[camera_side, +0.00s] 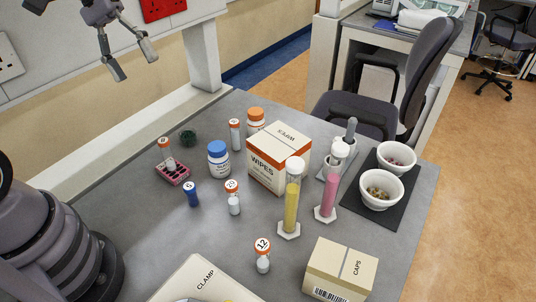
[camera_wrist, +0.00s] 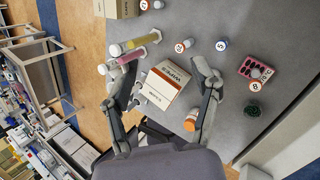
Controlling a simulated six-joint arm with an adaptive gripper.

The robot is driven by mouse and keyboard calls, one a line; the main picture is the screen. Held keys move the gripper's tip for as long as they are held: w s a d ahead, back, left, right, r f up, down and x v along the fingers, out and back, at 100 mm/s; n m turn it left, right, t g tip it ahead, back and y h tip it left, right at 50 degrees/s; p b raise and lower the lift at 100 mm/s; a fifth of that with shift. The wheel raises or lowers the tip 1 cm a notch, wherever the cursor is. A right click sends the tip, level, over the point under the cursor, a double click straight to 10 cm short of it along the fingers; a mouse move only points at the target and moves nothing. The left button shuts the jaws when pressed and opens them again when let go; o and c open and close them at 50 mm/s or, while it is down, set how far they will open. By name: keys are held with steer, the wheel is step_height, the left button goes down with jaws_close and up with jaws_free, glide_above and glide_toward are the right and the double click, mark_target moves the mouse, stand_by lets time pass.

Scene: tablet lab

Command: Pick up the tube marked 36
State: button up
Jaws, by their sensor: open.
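I cannot read a 36 on any tube. In the side view, one orange-capped tube (camera_side: 234,204) stands mid-table; its cap number is unclear, and it also shows in the wrist view (camera_wrist: 183,46). Another tube (camera_side: 235,135) stands further back, its mark too small to read. A third tube (camera_side: 166,152) stands in a pink rack (camera_side: 176,178), mark unclear in the side view. The tube marked 12 (camera_side: 263,256) stands near the front. My gripper (camera_side: 133,62) is open and empty, high above the table's back left; its spread fingers show in the wrist view (camera_wrist: 165,80).
A wipes box (camera_side: 273,165), a yellow cylinder (camera_side: 291,205) and a pink cylinder (camera_side: 327,195) stand right of the mid-table tube. A blue-capped bottle (camera_side: 219,162) and blue vial (camera_side: 192,196) are left of it. A caps box (camera_side: 340,270) is at the front.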

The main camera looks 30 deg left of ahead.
steer(key=w+f+n+h, duration=0.5)
steer(key=w+f, duration=0.1)
steer(key=w, duration=0.4)
steer(key=n+t+h, duration=0.3)
steer(key=n+t, duration=0.9)
steer(key=n, duration=0.4)
glide_toward(234, 121)
steer(key=x, duration=0.5)
steer(key=shift+w+d+y, duration=0.1)
steer(key=shift+d+y, duration=0.15)
steer(key=shift+y, duration=0.05)
steer(key=shift+x, duration=2.25)
jaws_close()
